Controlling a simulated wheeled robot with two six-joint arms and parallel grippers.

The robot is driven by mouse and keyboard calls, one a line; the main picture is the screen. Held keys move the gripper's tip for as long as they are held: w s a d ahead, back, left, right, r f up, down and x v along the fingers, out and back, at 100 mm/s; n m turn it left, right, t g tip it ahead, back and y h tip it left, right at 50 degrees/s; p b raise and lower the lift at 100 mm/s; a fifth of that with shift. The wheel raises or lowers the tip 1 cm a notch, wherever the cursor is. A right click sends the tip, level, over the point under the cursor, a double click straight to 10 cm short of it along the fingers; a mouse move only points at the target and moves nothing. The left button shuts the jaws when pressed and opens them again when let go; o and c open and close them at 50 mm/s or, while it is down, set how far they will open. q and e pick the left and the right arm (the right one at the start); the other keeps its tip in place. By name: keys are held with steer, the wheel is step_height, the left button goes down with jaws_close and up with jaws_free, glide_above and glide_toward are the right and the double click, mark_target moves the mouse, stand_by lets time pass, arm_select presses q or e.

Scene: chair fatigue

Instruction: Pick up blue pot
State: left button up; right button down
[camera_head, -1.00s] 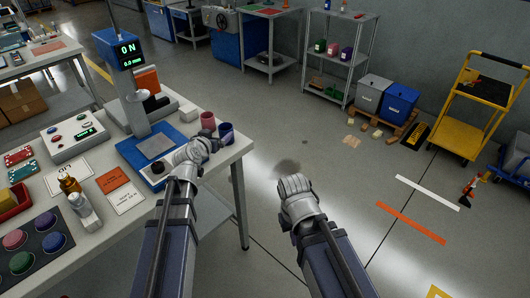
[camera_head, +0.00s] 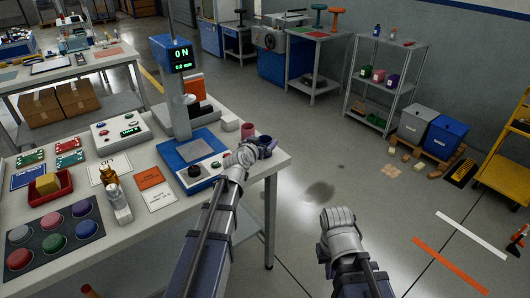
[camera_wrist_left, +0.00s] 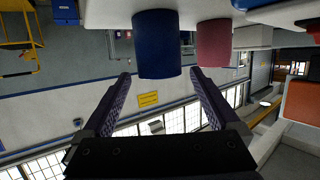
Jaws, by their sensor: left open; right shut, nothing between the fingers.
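The blue pot (camera_head: 271,146) stands at the right edge of the white table, partly hidden by my left gripper in the head view. In the left wrist view, which shows the table upside down, the blue pot (camera_wrist_left: 157,46) is just beyond the open, empty fingers of my left gripper (camera_wrist_left: 160,78), roughly centred between them. My left gripper also shows in the head view (camera_head: 250,151). My right gripper (camera_head: 340,216) is shut and empty, off the table above the floor.
A pink pot (camera_head: 248,130) stands close beside the blue pot and shows in the wrist view (camera_wrist_left: 214,43). Bottles (camera_head: 121,204) stand nearer on the table.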

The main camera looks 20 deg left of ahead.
mark_target(267, 138)
arm_select(q)
steer(key=x, duration=0.3)
steer(key=shift+f, duration=0.1)
steer(key=shift+s, duration=0.1)
steer(key=c, duration=1.4)
